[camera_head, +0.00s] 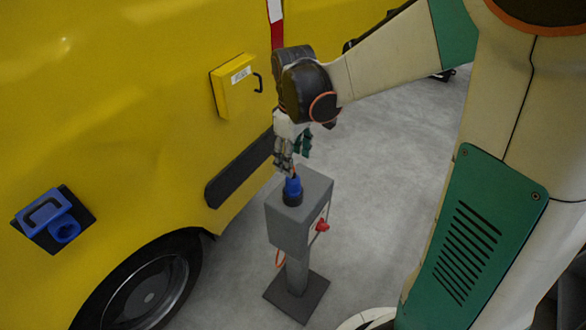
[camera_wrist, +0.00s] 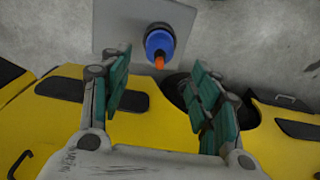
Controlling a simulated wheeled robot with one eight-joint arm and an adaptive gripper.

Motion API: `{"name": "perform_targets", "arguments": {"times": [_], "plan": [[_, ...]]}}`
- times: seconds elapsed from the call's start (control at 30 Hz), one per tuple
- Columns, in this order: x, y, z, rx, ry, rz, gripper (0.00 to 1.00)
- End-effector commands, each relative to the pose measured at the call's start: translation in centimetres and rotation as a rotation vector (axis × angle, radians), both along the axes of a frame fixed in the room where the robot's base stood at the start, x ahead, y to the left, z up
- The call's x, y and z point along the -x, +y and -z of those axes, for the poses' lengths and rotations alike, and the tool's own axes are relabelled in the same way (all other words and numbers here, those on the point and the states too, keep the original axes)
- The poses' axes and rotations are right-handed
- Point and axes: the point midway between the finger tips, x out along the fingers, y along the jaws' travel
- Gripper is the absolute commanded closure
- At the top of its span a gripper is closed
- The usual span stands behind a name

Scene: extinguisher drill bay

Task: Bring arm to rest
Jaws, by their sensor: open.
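My gripper (camera_head: 290,165) hangs at the end of my arm, pointing down just above a grey pedestal box (camera_head: 292,225). In the wrist view my gripper (camera_wrist: 160,108) has its two green-padded fingers spread wide, with nothing between them. A blue plug-like part (camera_head: 293,188) with a dark base stands on top of the box. It also shows in the wrist view (camera_wrist: 159,42), with an orange tip, beyond the fingertips. I see a gap between the fingers and the blue part in the wrist view; in the head view they look very close.
A yellow vehicle (camera_head: 120,110) fills the left, with a yellow box (camera_head: 236,86), a blue-lidded socket (camera_head: 48,216) and a dark wheel (camera_head: 145,285). A red knob (camera_head: 322,225) sticks out of the pedestal's right side. Grey floor (camera_head: 390,165) lies open right of the pedestal.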

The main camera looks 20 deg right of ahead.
Motion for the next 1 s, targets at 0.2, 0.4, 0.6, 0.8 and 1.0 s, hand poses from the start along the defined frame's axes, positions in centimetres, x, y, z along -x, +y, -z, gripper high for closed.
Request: {"name": "perform_targets", "arguments": {"times": [0.2, 0.4, 0.6, 0.8, 1.0], "plan": [[0.0, 0.0, -2.9, 0.000, 0.000, 0.000, 0.44], [0.0, 0.0, -3.7, 0.000, 0.000, 0.000, 0.44], [0.8, 0.0, -4.0, -0.001, -0.024, 0.025, 0.44], [3.6, 0.0, -5.1, -0.009, -0.133, 0.135, 0.44], [6.9, 0.0, -5.7, -0.036, -0.265, 0.269, 0.44]]}}
